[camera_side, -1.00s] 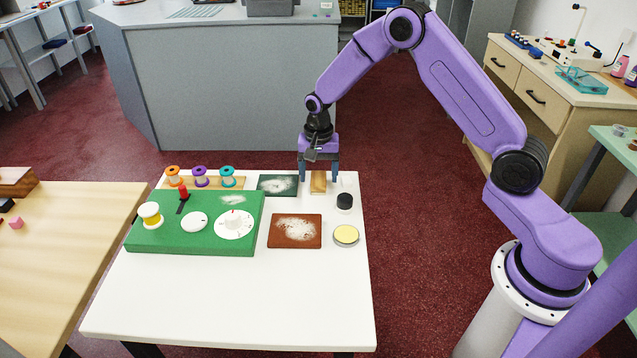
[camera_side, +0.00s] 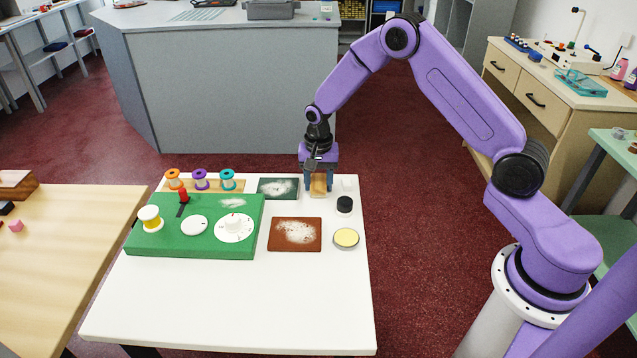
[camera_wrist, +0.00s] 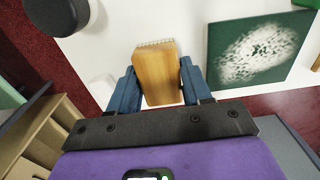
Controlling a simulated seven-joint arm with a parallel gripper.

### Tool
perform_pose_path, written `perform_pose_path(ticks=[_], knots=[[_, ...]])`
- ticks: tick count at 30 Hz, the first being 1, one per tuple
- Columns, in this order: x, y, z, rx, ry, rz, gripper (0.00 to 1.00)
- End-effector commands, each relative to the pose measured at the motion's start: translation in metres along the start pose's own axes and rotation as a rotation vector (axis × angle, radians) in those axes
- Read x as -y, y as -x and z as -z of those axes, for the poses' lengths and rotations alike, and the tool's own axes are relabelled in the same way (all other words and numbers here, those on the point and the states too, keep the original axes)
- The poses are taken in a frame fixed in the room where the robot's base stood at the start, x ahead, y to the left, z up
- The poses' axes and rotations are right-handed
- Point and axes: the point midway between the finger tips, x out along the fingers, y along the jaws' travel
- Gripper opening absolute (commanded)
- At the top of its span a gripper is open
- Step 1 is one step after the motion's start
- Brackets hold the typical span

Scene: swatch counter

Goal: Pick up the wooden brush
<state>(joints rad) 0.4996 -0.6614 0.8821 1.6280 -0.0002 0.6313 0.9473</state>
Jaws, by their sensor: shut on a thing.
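The wooden brush (camera_side: 318,185) is a tan block at the back right of the white table. In the wrist view the brush (camera_wrist: 158,75) shows its wooden body and a row of pale bristles at the far end. My gripper (camera_side: 319,188) points down with its blue fingers on either side of the brush. In the wrist view my gripper (camera_wrist: 158,88) is shut on the brush's sides. Whether the brush touches the table is hard to tell.
A dark green swatch with white powder (camera_side: 278,188) lies left of the brush. A black-topped jar (camera_side: 344,204), a brown swatch (camera_side: 294,234), a yellow tin (camera_side: 346,237) and a green board (camera_side: 160,238) are nearer. A small white block (camera_side: 347,184) is just right. The table front is clear.

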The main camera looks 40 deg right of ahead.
Motion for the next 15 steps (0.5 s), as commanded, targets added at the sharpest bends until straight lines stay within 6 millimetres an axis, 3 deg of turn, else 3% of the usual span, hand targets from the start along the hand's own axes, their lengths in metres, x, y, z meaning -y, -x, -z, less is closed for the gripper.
perform_pose_path(ticks=[8, 15], knots=[[0.001, 0.028, 0.000, -0.002, 0.001, 0.004, 0.18], [-0.019, 0.063, -0.019, -0.002, 0.001, 0.003, 0.18]])
